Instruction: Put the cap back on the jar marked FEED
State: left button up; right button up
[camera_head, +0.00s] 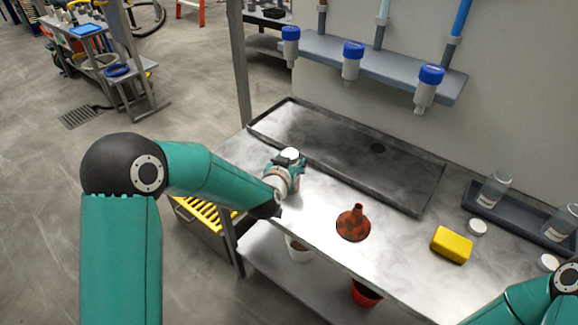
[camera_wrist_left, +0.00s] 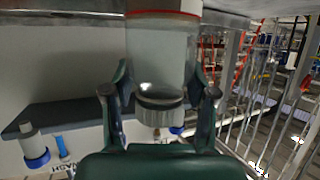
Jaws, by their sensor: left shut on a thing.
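My left gripper (camera_head: 287,168) is shut on a clear jar (camera_wrist_left: 162,62) near the left end of the steel bench. In the left wrist view the jar has a pale label with a red line and a grey ring between the fingers (camera_wrist_left: 160,100). In the head view its pale top (camera_head: 290,154) shows above the gripper. I cannot read its label. Two other clear jars (camera_head: 494,188) (camera_head: 560,222) stand in a dark tray at right, their labels unreadable. Two white caps (camera_head: 477,227) (camera_head: 548,262) lie on the bench in front. My right gripper is out of view.
A red funnel (camera_head: 353,223) and a yellow sponge (camera_head: 452,245) stand on the bench. A shallow sink (camera_head: 350,160) lies behind. Blue-topped valves (camera_head: 352,58) hang from a wall ledge. The dark tray (camera_head: 475,210) is at right. Bench between gripper and funnel is clear.

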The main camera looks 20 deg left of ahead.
pick_arm(q)
notch_tip(320, 180, up, 10)
jog(key=shift+f+p, duration=0.15)
jog(key=shift+p, duration=0.3)
notch_tip(320, 180, up, 10)
jog(key=p, duration=0.4)
jog(key=o, duration=0.8)
grip_shut()
